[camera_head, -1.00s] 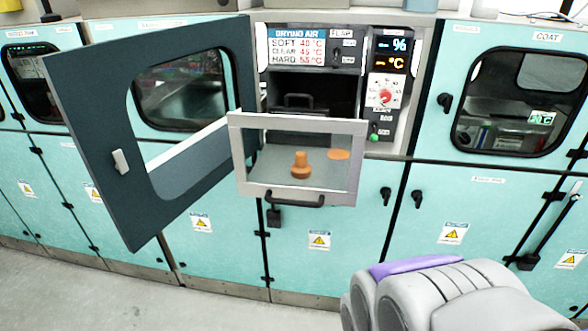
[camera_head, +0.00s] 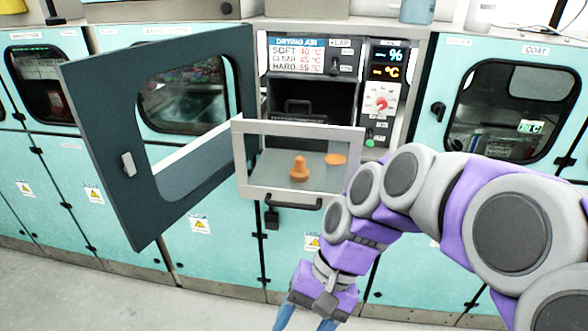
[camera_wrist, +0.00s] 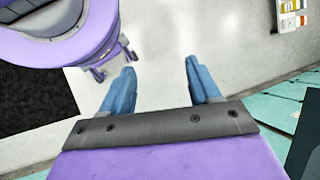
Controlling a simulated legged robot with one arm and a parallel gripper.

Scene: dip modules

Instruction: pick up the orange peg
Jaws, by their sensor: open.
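The orange peg (camera_head: 299,169) stands upright in the pulled-out drawer (camera_head: 300,192), seen through the drawer's clear front in the head view. A flat orange disc (camera_head: 335,159) lies to its right in the same drawer. My gripper (camera_head: 306,325) is below and in front of the drawer, apart from the peg, with its blue fingers pointing down and partly cut off by the frame's bottom edge. In the wrist view, my gripper (camera_wrist: 158,82) has its two blue fingers spread wide with only floor between them. The peg is not in the wrist view.
A dark cabinet door (camera_head: 90,130) swings open to the left of the drawer. The drawer's dark handle (camera_head: 293,204) sticks out at its front. Teal cabinets (camera_head: 500,110) line the back, with a control panel (camera_head: 385,90) above right. The grey floor (camera_head: 130,290) in front is clear.

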